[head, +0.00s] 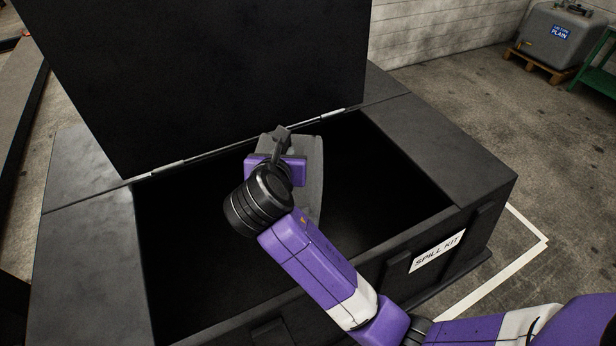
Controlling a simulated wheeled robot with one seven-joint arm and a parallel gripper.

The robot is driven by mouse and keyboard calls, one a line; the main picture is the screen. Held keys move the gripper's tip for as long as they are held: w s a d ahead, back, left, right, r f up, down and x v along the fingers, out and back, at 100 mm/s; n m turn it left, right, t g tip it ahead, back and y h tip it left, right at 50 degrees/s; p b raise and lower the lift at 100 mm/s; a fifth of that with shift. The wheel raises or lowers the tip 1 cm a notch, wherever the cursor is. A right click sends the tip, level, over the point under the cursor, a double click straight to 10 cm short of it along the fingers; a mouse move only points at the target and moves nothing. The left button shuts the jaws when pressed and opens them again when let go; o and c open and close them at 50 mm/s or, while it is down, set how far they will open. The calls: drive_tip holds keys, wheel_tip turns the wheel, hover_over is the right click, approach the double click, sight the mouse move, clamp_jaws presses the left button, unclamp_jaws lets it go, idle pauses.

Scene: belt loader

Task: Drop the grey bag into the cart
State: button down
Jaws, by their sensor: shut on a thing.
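The grey bag (313,172) shows partly behind my gripper, over the opening of a large black box. My gripper (284,142) is shut on the bag. My wrist hides the bag's left and lower parts. I cannot tell how far above or below the box's rim the bag hangs. The box (452,150) has a label reading "SPILL KIT" on its front. Its lid (200,70) stands open at the back. The inside is dark and its floor is hard to make out. No cart shows apart from this box.
The raised lid stands close behind my gripper. The box's rim surrounds the opening. A grey tank (560,40) on a wooden pallet and a green stand (598,75) are at the far right. The concrete floor right of the box is clear, with white line markings.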

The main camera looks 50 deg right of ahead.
drive_tip(key=shift+r, duration=0.2)
drive_tip(key=c, duration=1.3)
unclamp_jaws()
drive_tip(key=shift+s+f, duration=0.1)
drive_tip(key=shift+f, duration=0.25)
drive_tip(key=b+v, duration=0.1)
drive_tip(key=v, duration=0.7)
drive_tip(key=shift+r, duration=0.15)
